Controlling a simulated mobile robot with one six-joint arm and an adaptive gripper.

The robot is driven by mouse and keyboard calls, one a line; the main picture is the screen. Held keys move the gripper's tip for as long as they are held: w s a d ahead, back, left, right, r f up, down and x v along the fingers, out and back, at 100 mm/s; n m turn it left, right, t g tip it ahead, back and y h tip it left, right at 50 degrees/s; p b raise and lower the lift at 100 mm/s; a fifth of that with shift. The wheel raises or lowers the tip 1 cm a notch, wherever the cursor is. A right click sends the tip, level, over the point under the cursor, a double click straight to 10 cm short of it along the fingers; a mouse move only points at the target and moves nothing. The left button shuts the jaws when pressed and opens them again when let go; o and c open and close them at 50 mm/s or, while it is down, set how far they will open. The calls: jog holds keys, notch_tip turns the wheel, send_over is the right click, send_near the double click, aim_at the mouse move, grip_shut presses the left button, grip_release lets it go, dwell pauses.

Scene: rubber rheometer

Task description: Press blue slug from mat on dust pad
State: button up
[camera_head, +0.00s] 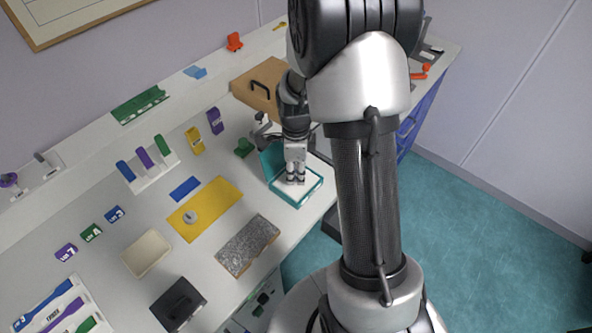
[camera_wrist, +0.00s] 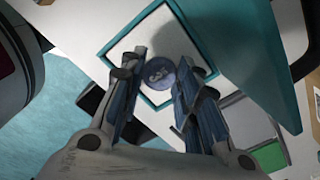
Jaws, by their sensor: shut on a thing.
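My gripper (camera_head: 295,180) points down into the open teal box, over its white dust pad (camera_head: 309,184). In the wrist view my gripper (camera_wrist: 157,80) has its two fingers on either side of the round blue slug (camera_wrist: 157,71), which has a pale mark on its face. It is shut on the slug. The white pad (camera_wrist: 128,42) lies right behind the slug; I cannot tell whether they touch. The slug is hidden by the fingers in the head view. The yellow mat (camera_head: 217,200) lies left of the box, with a small grey round piece (camera_head: 190,217) on it.
The box's teal lid (camera_head: 271,158) stands raised at the back left of the pad. A grey speckled slab (camera_head: 247,245), a cream tray (camera_head: 146,253) and a blue block (camera_head: 185,188) lie nearby. The bench's front edge is close to the box.

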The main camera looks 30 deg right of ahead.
jog(key=shift+r+p, duration=1.9)
jog(key=shift+r, duration=0.75)
